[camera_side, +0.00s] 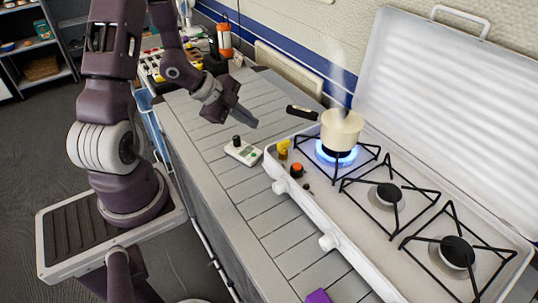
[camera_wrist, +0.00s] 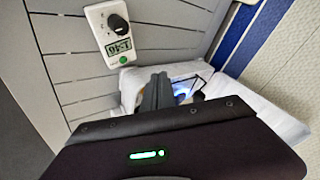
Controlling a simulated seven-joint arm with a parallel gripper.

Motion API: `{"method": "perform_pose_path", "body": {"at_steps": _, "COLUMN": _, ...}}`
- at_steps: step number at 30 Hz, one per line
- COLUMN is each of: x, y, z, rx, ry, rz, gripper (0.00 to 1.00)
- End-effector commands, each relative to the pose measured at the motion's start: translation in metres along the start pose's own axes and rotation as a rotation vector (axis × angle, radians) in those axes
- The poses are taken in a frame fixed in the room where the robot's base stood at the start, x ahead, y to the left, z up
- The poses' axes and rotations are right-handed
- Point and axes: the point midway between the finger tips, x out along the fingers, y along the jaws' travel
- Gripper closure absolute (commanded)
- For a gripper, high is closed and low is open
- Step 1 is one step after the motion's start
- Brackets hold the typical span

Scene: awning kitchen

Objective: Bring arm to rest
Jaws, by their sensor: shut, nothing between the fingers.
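My gripper (camera_side: 245,112) is above the slatted grey counter (camera_side: 190,115), left of the stove. Its fingers are shut and empty. In the wrist view the closed fingers of my gripper (camera_wrist: 156,92) point toward the stove's near end. A small white timer (camera_side: 243,151) with a black knob lies on the counter below my gripper, apart from it. The timer also shows in the wrist view (camera_wrist: 109,30), where its display appears to read 1:46.
A white camping stove (camera_side: 330,215) with its lid raised stands on the right. A cream pot (camera_side: 341,130) steams on a burner with a blue flame (camera_side: 336,157). Yellow (camera_side: 283,148) and purple (camera_side: 319,296) items are nearby. An orange-black lantern (camera_side: 224,40) stands behind. The counter's middle is mostly clear.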

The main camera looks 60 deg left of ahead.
Motion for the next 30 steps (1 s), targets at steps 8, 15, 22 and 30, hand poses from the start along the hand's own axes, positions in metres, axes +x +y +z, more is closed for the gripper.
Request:
{"method": "perform_pose_path", "body": {"at_steps": 8, "x": -0.118, "y": -0.057, "z": -0.076, "rx": -0.435, "ry": -0.412, "rz": -0.276, "gripper": 1.0}}
{"method": "perform_pose_path", "body": {"at_steps": 15, "x": -0.21, "y": 0.058, "z": -0.17, "rx": -0.985, "ry": -0.31, "rz": -0.154, "gripper": 1.0}}
{"method": "perform_pose_path", "body": {"at_steps": 22, "x": -0.232, "y": 0.102, "z": -0.19, "rx": -1.098, "ry": -0.277, "rz": -0.034, "gripper": 1.0}}
{"method": "perform_pose_path", "body": {"at_steps": 30, "x": -0.232, "y": 0.102, "z": -0.19, "rx": -1.097, "ry": -0.279, "rz": -0.037, "gripper": 1.0}}
